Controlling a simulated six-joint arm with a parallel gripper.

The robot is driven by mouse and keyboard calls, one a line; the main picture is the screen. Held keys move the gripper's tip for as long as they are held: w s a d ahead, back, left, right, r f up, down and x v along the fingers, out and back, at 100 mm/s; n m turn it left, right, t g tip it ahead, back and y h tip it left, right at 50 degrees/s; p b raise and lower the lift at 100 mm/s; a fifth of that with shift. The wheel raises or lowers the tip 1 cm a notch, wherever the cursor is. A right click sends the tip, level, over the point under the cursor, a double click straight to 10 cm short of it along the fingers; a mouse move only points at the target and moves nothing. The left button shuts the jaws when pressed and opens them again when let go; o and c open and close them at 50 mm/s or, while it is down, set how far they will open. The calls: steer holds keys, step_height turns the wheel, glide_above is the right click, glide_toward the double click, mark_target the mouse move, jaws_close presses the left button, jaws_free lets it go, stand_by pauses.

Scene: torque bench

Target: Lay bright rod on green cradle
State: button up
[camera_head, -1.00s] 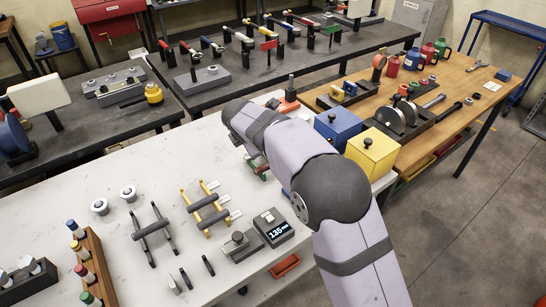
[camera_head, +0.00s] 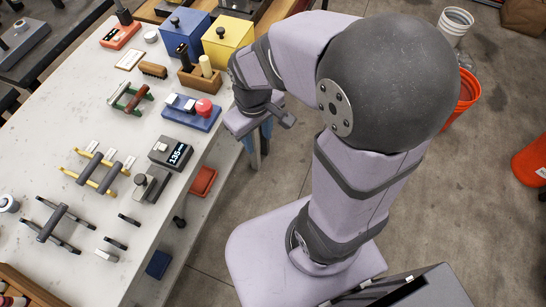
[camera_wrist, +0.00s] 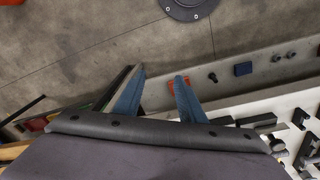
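The green cradle (camera_head: 120,91) stands on the white bench, left of my gripper in the head view, with a reddish-brown bar (camera_head: 137,96) at it. Dark grey rods (camera_head: 110,179) lie across a yellow cradle (camera_head: 73,176) nearer the front. Another dark rod (camera_head: 50,223) lies across a black cradle (camera_head: 67,246). I cannot tell which piece is the bright rod. My gripper (camera_head: 266,130) is beyond the bench's right edge, apart from all of these. In the wrist view its two blue fingers (camera_wrist: 158,88) are spread with nothing between them.
A blue fixture with a red knob (camera_head: 192,111), a display box reading 135 (camera_head: 171,152) and a wooden holder (camera_head: 200,78) stand near the bench edge. Blue (camera_head: 183,32) and yellow (camera_head: 226,36) boxes stand behind. A red bin (camera_head: 203,181) hangs below the edge.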

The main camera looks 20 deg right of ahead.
steer(key=s+d+f+m, duration=0.1)
steer(key=s+m, duration=0.2)
steer(key=s, duration=0.3)
steer(key=shift+s+d+f+m+g, duration=0.15)
steer(key=shift+s+f+m+g, duration=0.15)
steer(key=shift+g, duration=0.1)
